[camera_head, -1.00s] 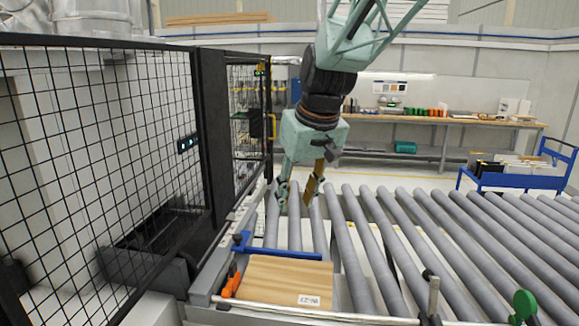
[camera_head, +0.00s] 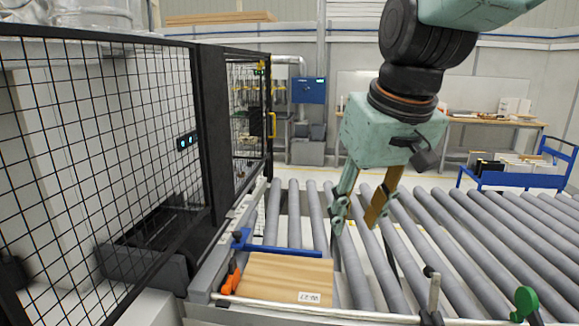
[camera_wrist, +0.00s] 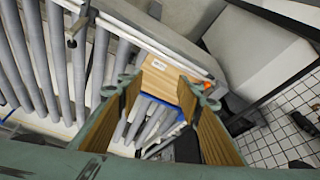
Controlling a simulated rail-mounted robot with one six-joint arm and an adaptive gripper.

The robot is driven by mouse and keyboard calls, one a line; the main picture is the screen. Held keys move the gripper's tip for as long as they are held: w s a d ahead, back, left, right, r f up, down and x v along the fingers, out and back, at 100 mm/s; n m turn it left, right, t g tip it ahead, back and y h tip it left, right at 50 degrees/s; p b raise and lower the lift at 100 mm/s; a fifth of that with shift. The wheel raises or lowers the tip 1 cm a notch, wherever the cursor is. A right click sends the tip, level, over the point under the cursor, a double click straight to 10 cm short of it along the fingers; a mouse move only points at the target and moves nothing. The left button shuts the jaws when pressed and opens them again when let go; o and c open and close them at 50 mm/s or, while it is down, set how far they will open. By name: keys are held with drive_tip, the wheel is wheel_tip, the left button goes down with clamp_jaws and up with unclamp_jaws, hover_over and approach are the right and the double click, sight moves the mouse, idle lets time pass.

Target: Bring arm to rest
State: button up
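My gripper (camera_head: 356,222) hangs over the roller conveyor in the head view, right of the wooden board and above it. Its two fingers point down and stand apart with nothing between them. In the wrist view the gripper (camera_wrist: 163,92) shows two spread fingers with wood-coloured inner faces. The light wooden board (camera_head: 280,276) with a white label lies flat at the near left end of the conveyor. The board also shows beyond the fingertips in the wrist view (camera_wrist: 158,82).
Grey rollers (camera_head: 458,232) fill the middle and right. A blue bar (camera_head: 285,250) lies along the board's far edge, an orange clamp (camera_head: 231,280) at its left. A black mesh fence (camera_head: 100,150) stands left. A blue cart (camera_head: 515,178) stands at back right.

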drive_tip(key=s+d+f+m, duration=0.1)
drive_tip(key=s+d, duration=0.1)
drive_tip(key=s, duration=0.6)
drive_tip(key=s+d+f+m+b, duration=0.1)
drive_tip(key=s+d+f, duration=0.1)
drive_tip(key=s, duration=0.6)
drive_tip(key=s+d+f+h, duration=0.1)
drive_tip(key=s+d, duration=0.3)
drive_tip(key=s, duration=0.4)
drive_tip(key=shift+s+d+f+m+b, duration=0.3)
drive_tip(key=shift+s+f+m, duration=0.1)
drive_tip(key=shift+f, duration=0.15)
idle(0.9)
